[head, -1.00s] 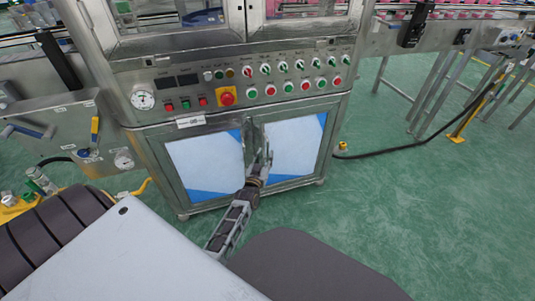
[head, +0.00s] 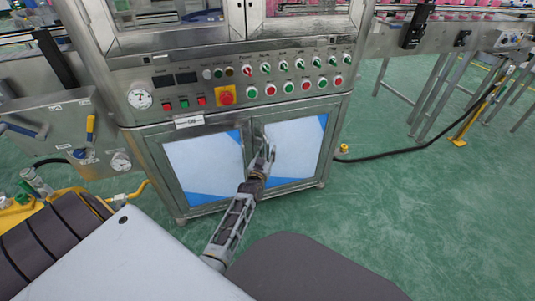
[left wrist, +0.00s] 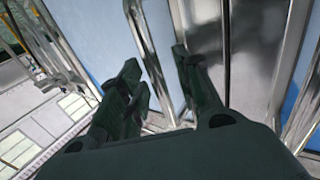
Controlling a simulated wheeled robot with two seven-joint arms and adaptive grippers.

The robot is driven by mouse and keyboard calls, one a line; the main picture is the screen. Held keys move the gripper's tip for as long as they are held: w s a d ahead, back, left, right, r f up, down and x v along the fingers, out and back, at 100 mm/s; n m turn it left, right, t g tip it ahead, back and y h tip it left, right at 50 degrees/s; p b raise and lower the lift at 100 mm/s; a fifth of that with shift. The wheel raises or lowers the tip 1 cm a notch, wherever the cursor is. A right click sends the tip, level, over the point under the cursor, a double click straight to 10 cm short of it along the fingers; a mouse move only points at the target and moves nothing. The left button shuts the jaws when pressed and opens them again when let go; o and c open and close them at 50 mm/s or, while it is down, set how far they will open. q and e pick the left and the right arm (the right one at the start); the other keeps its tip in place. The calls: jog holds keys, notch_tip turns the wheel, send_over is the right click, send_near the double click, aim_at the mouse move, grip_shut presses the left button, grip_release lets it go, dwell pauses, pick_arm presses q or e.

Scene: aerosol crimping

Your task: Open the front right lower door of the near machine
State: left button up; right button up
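The near machine (head: 200,135) is a steel cabinet with two lower doors side by side. The front right lower door (head: 300,150) has a pale panel with a blue corner and looks shut. My left gripper (head: 266,155) is in front of this door's left side, near the seam between the doors. In the left wrist view my left gripper (left wrist: 158,62) has its dark fingers apart. A bright metal bar (left wrist: 148,45) shows in line with the gap; I cannot tell whether it is a handle or touches the fingers. My right gripper is not in view.
A control panel with a red emergency button (head: 226,96) and several knobs sits above the doors. A black cable (head: 390,155) lies on the green floor at the right, running to a yellow post. The floor (head: 400,220) right of the machine is mostly clear.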

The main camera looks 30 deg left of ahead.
pick_arm(q)
grip_shut()
jog(key=shift+s+d, duration=0.1)
jog(key=shift+d, duration=0.05)
dwell(0.4)
